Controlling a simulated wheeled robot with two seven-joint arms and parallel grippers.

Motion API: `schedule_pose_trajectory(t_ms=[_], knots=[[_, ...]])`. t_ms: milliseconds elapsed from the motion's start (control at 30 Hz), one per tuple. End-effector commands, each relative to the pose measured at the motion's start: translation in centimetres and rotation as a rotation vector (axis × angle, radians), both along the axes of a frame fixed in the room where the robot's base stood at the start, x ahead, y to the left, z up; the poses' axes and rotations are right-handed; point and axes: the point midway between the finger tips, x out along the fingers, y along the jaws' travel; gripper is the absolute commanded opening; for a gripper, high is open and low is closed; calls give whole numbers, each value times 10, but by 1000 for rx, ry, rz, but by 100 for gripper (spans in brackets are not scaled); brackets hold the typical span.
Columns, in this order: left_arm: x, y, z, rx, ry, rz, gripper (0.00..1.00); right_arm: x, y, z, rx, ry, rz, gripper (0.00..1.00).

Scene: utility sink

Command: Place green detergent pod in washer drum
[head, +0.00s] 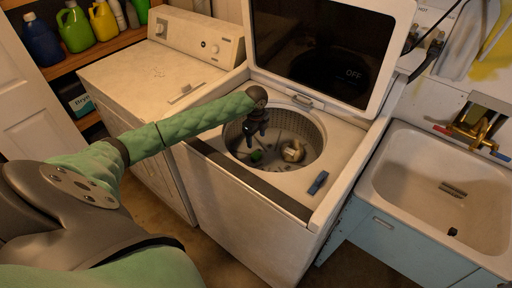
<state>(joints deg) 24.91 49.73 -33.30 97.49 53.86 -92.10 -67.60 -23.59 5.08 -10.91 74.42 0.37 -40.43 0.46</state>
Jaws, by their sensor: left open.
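The green detergent pod (257,156) lies inside the washer drum (310,127), toward its left front, below my left gripper. My left gripper (254,144) is open and hangs pointing down over the drum opening. A gap seems to show between its fingers and the pod. The washer (238,215) has its lid (330,45) raised, with dark glass in it. A pale brownish item (293,151) lies in the drum right of the pod. My right gripper is not in view.
A blue item (318,182) lies on the washer's front right top. A dryer (140,75) stands to the left. A sink (430,190) with a brass faucet (475,132) is to the right. Bottles (75,28) stand on a shelf at the upper left.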

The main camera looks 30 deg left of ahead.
Motion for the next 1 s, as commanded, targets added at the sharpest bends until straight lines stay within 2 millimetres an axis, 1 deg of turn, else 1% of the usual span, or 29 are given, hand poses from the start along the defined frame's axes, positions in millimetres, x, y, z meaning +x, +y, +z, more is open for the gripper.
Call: schedule_pose_trajectory(t_ms=[100,233,833,933,1000], knots=[[1,1,12,1,-3,-1,65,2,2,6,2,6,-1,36],[0,1,19,0,-1,0,65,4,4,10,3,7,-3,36],[0,0,22,0,-1,0,65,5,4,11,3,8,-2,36],[0,0,29,0,-1,0,65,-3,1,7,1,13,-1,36],[0,0,37,0,-1,0,65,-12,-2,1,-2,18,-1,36]])
